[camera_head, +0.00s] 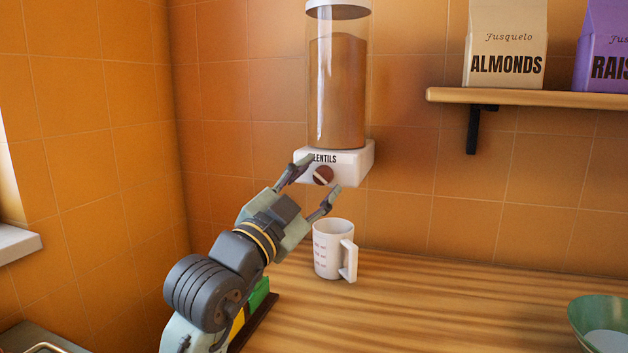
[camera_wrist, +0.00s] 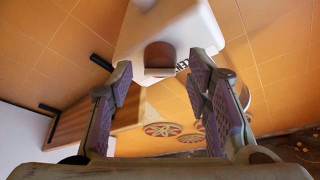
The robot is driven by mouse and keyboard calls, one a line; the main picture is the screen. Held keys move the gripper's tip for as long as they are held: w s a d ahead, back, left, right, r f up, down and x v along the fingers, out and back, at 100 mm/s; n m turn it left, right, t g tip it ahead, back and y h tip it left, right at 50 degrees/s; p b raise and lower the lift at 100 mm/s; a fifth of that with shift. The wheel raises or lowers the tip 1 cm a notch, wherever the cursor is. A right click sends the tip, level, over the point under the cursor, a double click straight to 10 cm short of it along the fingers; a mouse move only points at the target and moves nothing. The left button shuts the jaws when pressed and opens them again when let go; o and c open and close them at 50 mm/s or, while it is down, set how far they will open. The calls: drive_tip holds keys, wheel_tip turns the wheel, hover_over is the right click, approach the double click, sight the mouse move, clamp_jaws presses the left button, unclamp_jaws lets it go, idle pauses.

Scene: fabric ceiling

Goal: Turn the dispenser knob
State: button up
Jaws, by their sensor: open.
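The dispenser (camera_head: 355,160) is a white box labelled "LENTILS" on the tiled wall, under a clear cylinder of brown contents (camera_head: 338,95). Its round brown knob (camera_head: 323,175) with a pale stripe is on the front, below the label. My gripper (camera_head: 316,181) is open, one finger up and left of the knob, the other below and right. Contact is not clear. In the wrist view, my open gripper (camera_wrist: 160,66) points at the white dispenser body (camera_wrist: 168,20). A dark brown rounded patch (camera_wrist: 160,55) shows between the fingertips; I cannot tell if it is knob or outlet.
A wall shelf (camera_head: 540,98) at right holds an almonds carton (camera_head: 505,45) and a purple carton (camera_head: 603,50). A green bowl (camera_head: 598,322) is at lower right.

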drive_tip(key=shift+c, duration=0.5)
clamp_jaws()
